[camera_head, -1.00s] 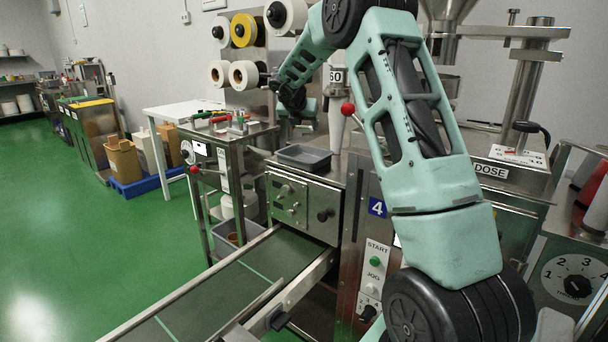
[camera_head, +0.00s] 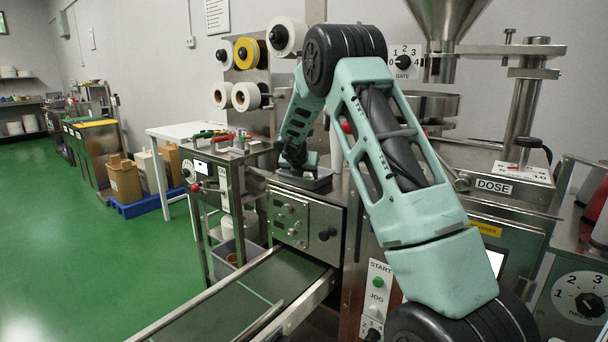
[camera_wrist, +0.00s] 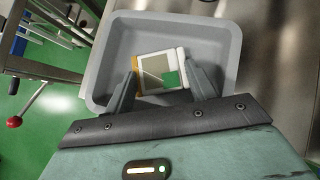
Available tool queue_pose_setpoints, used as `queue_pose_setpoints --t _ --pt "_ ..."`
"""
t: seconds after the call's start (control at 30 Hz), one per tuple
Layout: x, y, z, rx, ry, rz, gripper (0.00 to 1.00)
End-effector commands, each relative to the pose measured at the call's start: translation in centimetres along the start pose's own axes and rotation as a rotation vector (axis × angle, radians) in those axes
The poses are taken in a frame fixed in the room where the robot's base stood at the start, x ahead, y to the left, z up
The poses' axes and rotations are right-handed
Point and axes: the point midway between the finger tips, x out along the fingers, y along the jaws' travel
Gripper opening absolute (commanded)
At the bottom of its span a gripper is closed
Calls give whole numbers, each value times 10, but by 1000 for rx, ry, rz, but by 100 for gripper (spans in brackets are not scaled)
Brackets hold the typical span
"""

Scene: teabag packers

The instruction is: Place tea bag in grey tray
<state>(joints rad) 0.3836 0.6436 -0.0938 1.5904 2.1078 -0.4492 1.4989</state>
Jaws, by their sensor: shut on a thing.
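The grey tray (camera_head: 319,183) stands on the steel machine top in the head view, below the end of my arm. In the wrist view the tray (camera_wrist: 222,45) fills the middle, with its walls around my fingertips. My gripper (camera_wrist: 163,78) is shut on the tea bag (camera_wrist: 153,68), a flat white square with a green patch and an orange-brown edge. The tea bag is over the tray's inside; I cannot tell whether it touches the floor. In the head view my gripper (camera_head: 296,164) is small and dark at the tray, and the tea bag cannot be made out there.
A conveyor (camera_head: 225,305) runs below the machine's front. A small steel stand (camera_head: 222,165) with tools and a red-knobbed lever (camera_wrist: 14,121) is left of the tray. Paper rolls (camera_head: 245,53) hang behind. Bare steel top (camera_wrist: 275,80) lies right of the tray.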

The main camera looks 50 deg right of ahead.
Motion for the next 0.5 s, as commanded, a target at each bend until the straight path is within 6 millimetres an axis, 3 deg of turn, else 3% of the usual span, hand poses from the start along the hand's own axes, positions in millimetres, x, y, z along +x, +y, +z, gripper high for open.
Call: queue_pose_setpoints --t 0.13,0.17,0.23,0.5 --pt "3 0 -3 0 0 0 32" --pt "3 0 -2 0 0 0 58" --pt "2 0 -2 0 0 0 77" --pt "2 0 -2 0 0 0 77"
